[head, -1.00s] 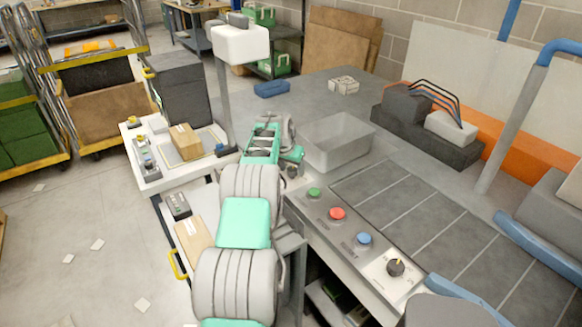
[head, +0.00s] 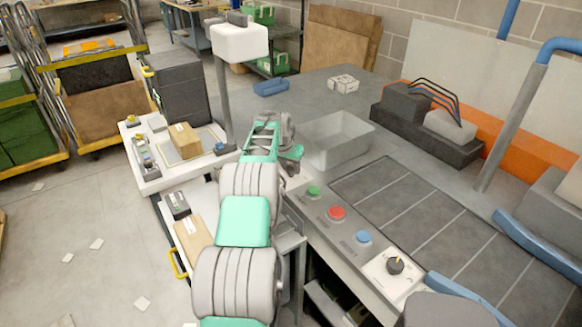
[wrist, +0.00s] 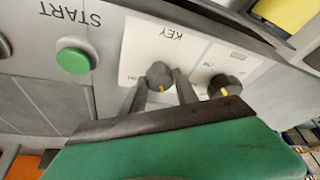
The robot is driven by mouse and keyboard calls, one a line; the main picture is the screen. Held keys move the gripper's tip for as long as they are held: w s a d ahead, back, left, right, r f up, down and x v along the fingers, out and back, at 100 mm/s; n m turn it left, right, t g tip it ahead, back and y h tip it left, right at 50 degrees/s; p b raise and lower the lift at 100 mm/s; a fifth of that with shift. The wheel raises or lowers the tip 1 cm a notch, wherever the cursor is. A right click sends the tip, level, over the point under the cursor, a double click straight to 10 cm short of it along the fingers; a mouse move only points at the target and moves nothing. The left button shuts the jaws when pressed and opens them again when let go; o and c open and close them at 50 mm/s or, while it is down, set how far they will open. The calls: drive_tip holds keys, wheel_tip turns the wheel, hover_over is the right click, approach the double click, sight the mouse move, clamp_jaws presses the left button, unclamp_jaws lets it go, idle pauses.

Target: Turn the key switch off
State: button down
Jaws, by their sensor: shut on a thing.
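The key switch (wrist: 159,74) is a dark round knob with a yellow mark, on a white plate lettered KEY in the wrist view. The mark lies on the knob's lower side in that picture. My gripper (wrist: 161,80) has one finger on each side of the knob and is shut on it.
A green START button (wrist: 75,57) is left of the key plate in the wrist view; another dark knob (wrist: 224,84) is close on the right. In the head view, red (head: 336,212) and blue (head: 363,237) buttons and a selector knob (head: 396,265) line the console. A grey bin (head: 340,145) stands behind.

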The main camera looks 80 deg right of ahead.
drive_tip(key=shift+s+f+n+t+b, duration=0.2)
drive_tip(key=shift+f+n+t+b, duration=0.1)
drive_tip(key=shift+n+b, duration=0.55)
drive_tip(key=shift+r+n+t, duration=0.3)
drive_tip(key=shift+n, duration=0.45)
drive_tip(key=c, duration=0.9)
unclamp_jaws()
drive_tip(key=shift+w, duration=0.1)
drive_tip(key=shift+c, duration=0.2)
drive_tip(key=b+v, duration=0.1)
drive_tip(key=v, duration=0.6)
drive_tip(key=shift+a+r+b, duration=0.2)
drive_tip(key=shift+r+b, duration=0.1)
drive_tip(key=shift+r, duration=0.05)
